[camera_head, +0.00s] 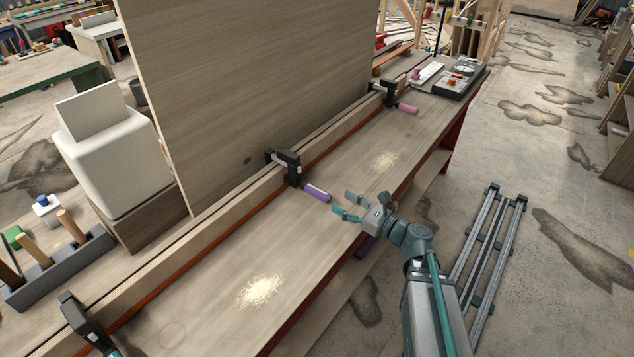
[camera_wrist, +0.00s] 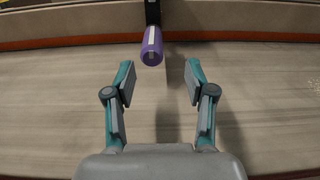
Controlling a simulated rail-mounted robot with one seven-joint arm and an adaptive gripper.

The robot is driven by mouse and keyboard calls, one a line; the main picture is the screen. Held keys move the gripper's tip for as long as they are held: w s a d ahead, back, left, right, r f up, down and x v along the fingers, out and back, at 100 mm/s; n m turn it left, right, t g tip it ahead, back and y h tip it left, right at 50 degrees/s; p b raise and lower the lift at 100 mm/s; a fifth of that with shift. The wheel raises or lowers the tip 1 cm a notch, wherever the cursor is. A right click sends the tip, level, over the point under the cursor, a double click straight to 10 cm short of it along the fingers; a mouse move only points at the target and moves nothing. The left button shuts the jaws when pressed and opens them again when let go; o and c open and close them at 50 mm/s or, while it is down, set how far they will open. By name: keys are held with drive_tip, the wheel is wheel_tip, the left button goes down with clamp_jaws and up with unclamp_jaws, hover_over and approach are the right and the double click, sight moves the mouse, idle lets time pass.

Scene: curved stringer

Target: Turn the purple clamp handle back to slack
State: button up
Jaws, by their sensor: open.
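The purple clamp handle (camera_head: 317,193) sticks out from a black clamp (camera_head: 289,167) on the wooden rail at the middle of the bench. In the wrist view the purple handle (camera_wrist: 151,46) points toward me with a pale stripe along its top. My gripper (camera_head: 348,204) is open and empty, just in front of the handle's free end. In the wrist view the gripper (camera_wrist: 158,75) has its two teal fingers spread wide, with the handle beyond the tips and between them. The fingers do not touch the handle.
A clamp with a pink handle (camera_head: 408,109) sits farther along the rail, and another clamp (camera_head: 82,322) is at the near left. A tall wooden panel (camera_head: 250,80) stands behind the rail. Sawdust piles (camera_head: 260,290) lie on the bench. The bench top around the gripper is otherwise clear.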

drive_tip(key=shift+s+a, duration=0.25)
drive_tip(key=shift+a, duration=0.2)
drive_tip(key=shift+w+a, duration=0.1)
drive_tip(key=shift+a, duration=0.1)
drive_tip(key=p, duration=0.3)
approach(299, 183)
drive_tip(key=x, duration=0.5)
drive_tip(key=shift+w+f, duration=0.1)
drive_tip(key=shift+w, duration=0.2)
clamp_jaws()
drive_tip(key=shift+b, duration=0.3)
drive_tip(key=shift+f+b, duration=0.15)
drive_tip(key=shift+b, duration=0.15)
